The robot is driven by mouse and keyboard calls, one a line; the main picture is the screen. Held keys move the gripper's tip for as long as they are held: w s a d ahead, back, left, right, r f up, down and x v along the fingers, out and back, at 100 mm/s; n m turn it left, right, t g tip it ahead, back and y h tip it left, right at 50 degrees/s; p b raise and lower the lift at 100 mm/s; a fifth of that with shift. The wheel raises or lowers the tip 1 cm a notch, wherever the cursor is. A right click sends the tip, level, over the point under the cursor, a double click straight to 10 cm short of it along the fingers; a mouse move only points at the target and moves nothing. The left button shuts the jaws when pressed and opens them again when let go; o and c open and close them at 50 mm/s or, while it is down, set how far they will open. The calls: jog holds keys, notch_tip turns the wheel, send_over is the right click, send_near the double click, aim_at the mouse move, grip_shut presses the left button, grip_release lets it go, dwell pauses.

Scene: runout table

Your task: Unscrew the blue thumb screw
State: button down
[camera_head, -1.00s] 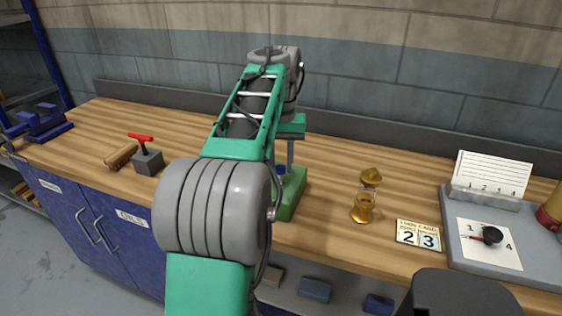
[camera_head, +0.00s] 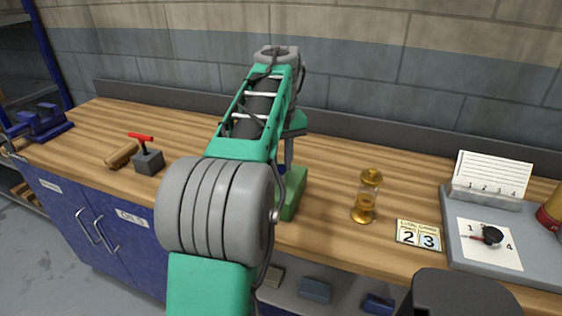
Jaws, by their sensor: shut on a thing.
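The blue thumb screw (camera_head: 281,168) shows only as a small blue patch beside my arm, at the green block (camera_head: 294,192) on the bench. Most of it is hidden by my arm. My gripper (camera_head: 289,158) points down over the green block, behind my forearm. Its grey lower part shows; its fingertips are mostly hidden. It is shut on the blue thumb screw, though the contact itself is not clearly visible.
A grey tray (camera_head: 460,250) is farther right. A dark block with a red handle (camera_head: 148,161), a brush (camera_head: 121,155) and a blue vise (camera_head: 40,122) are left.

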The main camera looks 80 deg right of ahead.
jog(key=n, duration=0.4)
jog(key=shift+n, duration=0.3)
jog(key=shift+n, duration=1.1)
jog(key=n, duration=0.6)
jog(key=shift+p, duration=0.35)
jog(key=n, duration=0.5)
jog(key=shift+n, duration=0.3)
